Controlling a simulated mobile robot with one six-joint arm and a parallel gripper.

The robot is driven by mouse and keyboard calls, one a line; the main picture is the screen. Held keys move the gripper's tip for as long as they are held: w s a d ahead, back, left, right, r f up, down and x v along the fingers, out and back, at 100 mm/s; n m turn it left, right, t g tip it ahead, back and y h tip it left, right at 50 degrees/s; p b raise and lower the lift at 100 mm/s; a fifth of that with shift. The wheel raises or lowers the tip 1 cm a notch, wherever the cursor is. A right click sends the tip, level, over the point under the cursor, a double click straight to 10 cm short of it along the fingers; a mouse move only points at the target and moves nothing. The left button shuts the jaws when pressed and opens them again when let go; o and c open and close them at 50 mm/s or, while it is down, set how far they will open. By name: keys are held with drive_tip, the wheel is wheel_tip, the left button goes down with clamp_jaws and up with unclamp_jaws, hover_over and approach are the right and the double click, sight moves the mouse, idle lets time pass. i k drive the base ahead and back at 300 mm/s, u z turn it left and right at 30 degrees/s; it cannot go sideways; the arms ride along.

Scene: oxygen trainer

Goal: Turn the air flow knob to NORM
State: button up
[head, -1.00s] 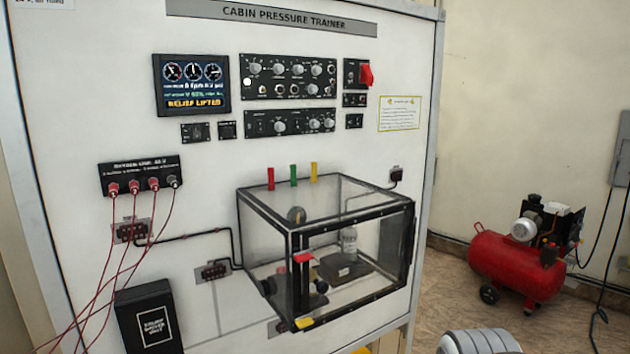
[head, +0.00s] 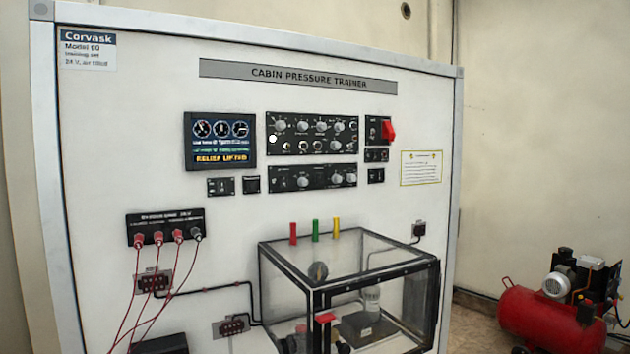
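The upper control panel (head: 312,133) is a black plate with several grey knobs and small switches on the white trainer board. The lower control panel (head: 313,178) sits just below it and carries more grey knobs. The air flow knob is one of these, but the labels are too small to read, so I cannot tell which one or where it points. The display (head: 220,140) left of the panels shows round gauges and the yellow words RELIEF LIFTED. My gripper is not in view.
A clear box with a black frame (head: 375,280) juts out below the panels, with coloured pegs above it. Red cables (head: 165,270) hang at lower left. A red switch cover (head: 388,131) stands out at the right. A red compressor (head: 550,318) stands on the floor at right.

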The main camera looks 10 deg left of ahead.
sight(302, 181)
drive_tip(key=u, duration=1.95)
drive_tip(key=k, duration=1)
drive_tip(key=z, duration=0.4)
drive_tip(key=i, duration=1.25)
drive_tip(key=u, duration=0.05)
